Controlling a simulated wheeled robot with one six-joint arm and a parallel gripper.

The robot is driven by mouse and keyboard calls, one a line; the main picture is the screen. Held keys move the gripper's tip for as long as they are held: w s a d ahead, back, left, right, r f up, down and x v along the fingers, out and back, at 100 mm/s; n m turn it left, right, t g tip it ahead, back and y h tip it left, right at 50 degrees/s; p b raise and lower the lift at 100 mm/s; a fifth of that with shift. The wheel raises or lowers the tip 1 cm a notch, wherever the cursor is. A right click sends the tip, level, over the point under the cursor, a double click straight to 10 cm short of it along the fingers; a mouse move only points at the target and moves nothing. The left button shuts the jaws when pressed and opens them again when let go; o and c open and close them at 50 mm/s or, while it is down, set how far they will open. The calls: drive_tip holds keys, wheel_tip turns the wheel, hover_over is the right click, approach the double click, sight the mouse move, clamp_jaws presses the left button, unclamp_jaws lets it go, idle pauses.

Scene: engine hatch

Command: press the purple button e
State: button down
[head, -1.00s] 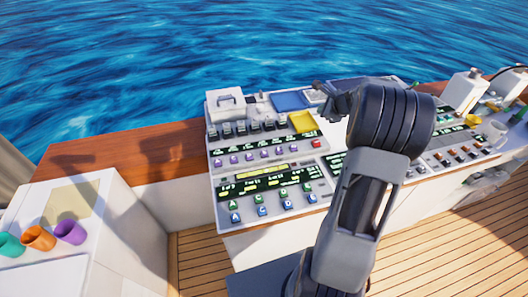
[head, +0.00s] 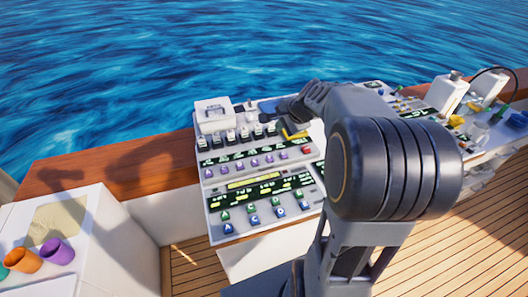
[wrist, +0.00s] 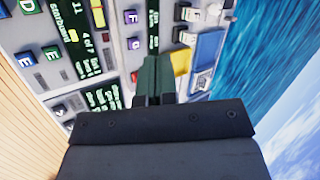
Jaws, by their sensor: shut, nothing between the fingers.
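A row of small purple buttons runs across the left part of the console. My gripper (head: 268,119) is above the console's back part, beyond the purple row.
A red button (head: 308,150) is right of the purple row. A yellow tray (head: 295,133) and a blue tray (wrist: 207,48) lie near my gripper. Black-and-white switches (head: 231,136) stand behind the purple row. Green and blue buttons (head: 252,221) are in front.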

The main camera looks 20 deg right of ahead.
drive_tip(key=s+a+n+g+h, duration=0.1)
drive_tip(key=s+a+n, duration=0.4)
drive_tip(key=s+n, duration=0.2)
drive_tip(key=s+a+n+g+h, duration=0.1)
drive_tip(key=s+a+n, duration=0.5)
drive_tip(key=s, duration=0.5)
drive_tip(key=n, duration=0.2)
drive_tip(key=shift+s+n, duration=0.2)
drive_tip(key=shift+n, duration=0.1)
drive_tip(key=shift+r, duration=0.1)
